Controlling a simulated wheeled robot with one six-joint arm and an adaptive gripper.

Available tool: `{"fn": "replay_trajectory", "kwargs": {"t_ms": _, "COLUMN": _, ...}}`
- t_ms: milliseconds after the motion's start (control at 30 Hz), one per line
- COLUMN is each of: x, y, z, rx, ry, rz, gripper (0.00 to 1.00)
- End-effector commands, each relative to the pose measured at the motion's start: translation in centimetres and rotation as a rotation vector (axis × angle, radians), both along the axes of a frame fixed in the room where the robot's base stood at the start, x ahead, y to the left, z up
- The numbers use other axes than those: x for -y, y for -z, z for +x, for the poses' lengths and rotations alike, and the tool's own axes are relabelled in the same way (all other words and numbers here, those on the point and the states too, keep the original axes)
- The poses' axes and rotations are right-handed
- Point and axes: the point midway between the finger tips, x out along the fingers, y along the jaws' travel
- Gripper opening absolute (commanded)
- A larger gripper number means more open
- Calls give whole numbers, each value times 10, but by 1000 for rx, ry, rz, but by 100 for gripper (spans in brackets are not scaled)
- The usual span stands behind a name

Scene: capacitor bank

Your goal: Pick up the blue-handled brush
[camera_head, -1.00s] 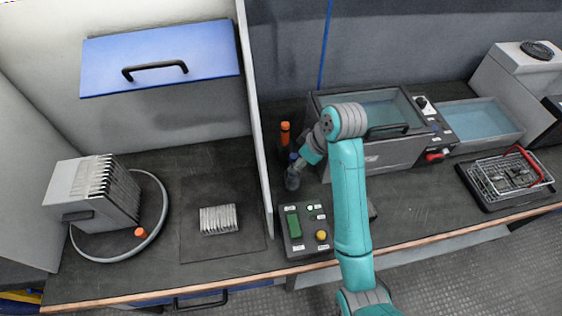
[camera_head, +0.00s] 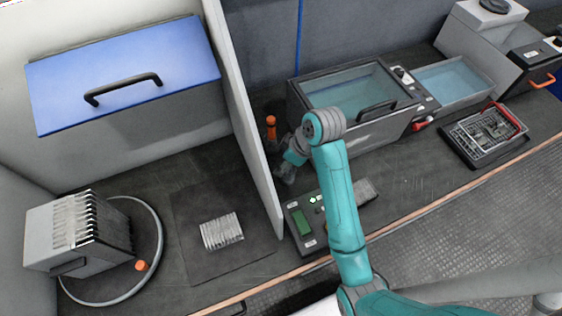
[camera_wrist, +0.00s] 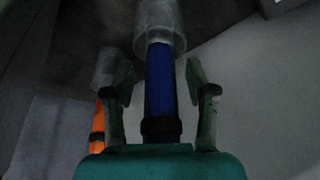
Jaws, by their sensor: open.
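The blue-handled brush (camera_wrist: 158,85) shows in the middle of the wrist view, with a pale, translucent head at the top and a dark band low on the handle. My gripper (camera_wrist: 160,92) is open, with one finger on each side of the blue handle. I cannot tell whether either finger touches it. In the head view my gripper (camera_head: 287,171) is low behind the control box, beside the partition, and I cannot make out the blue handle there. An orange-handled brush (camera_wrist: 97,125) stands to the left, outside the fingers; its handle (camera_head: 270,126) also shows in the head view.
A grey partition (camera_head: 243,120) rises just left of my gripper. A control box (camera_head: 304,222) with a green screen lies in front. A water tank (camera_head: 355,95) stands to the right. A finned block (camera_head: 220,231) lies on the bench left of the partition.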

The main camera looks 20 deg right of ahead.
Motion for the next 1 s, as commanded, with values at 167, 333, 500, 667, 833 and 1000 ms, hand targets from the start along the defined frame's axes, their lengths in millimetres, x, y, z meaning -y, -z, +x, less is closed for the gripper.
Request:
{"fn": "replay_trajectory", "kwargs": {"t_ms": 167, "x": 0, "y": 0, "z": 0, "rx": 0, "ry": 0, "rz": 0, "gripper": 56}}
{"fn": "replay_trajectory", "kwargs": {"t_ms": 333, "x": 0, "y": 0, "z": 0, "rx": 0, "ry": 0, "rz": 0, "gripper": 16}}
{"fn": "replay_trajectory", "kwargs": {"t_ms": 500, "x": 0, "y": 0, "z": 0, "rx": 0, "ry": 0, "rz": 0, "gripper": 0}}
{"fn": "replay_trajectory", "kwargs": {"t_ms": 667, "x": 0, "y": 0, "z": 0, "rx": 0, "ry": 0, "rz": 0, "gripper": 0}}
{"fn": "replay_trajectory", "kwargs": {"t_ms": 833, "x": -1, "y": -2, "z": 1, "rx": 0, "ry": 0, "rz": 0, "gripper": 0}}
{"fn": "replay_trajectory", "kwargs": {"t_ms": 1000, "x": -3, "y": -10, "z": 6, "rx": 0, "ry": -1, "rz": 0, "gripper": 0}}
